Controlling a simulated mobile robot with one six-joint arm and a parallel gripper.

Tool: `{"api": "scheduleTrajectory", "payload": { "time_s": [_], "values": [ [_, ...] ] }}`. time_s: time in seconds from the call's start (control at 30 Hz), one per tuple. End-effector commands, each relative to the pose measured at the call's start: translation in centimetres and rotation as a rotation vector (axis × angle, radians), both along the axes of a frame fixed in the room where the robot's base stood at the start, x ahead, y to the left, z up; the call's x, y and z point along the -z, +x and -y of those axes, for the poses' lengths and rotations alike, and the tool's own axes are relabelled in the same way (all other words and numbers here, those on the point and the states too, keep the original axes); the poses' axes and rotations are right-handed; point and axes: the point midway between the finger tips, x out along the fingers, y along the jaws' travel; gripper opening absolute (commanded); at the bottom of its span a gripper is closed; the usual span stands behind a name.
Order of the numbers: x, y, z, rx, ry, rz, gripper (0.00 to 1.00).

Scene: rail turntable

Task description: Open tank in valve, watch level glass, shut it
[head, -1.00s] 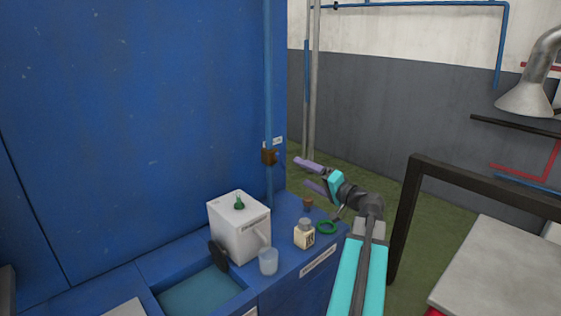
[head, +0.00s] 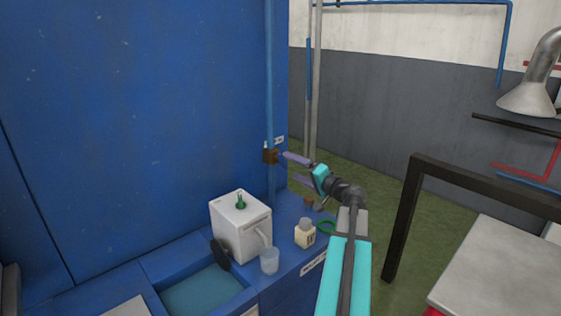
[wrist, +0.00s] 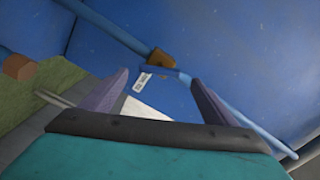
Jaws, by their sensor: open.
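A brown valve body (head: 270,156) sits on a vertical blue pipe (head: 269,90) against the blue wall, with a small white label (head: 279,140) beside it. In the wrist view the valve (wrist: 160,60) lies ahead, between the finger directions, with a dark blue bar (wrist: 172,73) across it and the label (wrist: 142,82) below. The label text is too small to read. My gripper (head: 289,166) is open and empty just right of the valve, its fingers apart from it; it also shows in the wrist view (wrist: 160,80). I cannot make out a level glass.
Below, the blue bench holds a white box (head: 241,226) with a green knob, a clear cup (head: 269,261), a small labelled bottle (head: 305,234) and a green ring (head: 326,226). A sink (head: 200,292) is at front left. A black frame (head: 405,215) stands right of my arm.

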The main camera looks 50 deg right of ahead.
Motion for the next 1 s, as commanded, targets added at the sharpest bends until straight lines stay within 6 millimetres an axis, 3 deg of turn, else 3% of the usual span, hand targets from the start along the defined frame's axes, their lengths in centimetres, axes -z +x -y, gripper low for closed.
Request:
{"api": "scheduleTrajectory", "payload": {
  "time_s": [0.3,0.5,0.97,1.0],
  "values": [
    [-0.2,4.7,0.4,-0.001,0.000,0.000,0.81],
    [-0.1,6.5,0.6,0.001,0.001,0.001,0.81],
    [0.0,7.1,0.6,0.002,0.000,0.000,0.81],
    [0.0,7.1,0.6,0.002,-0.001,0.000,0.74]
  ]
}}
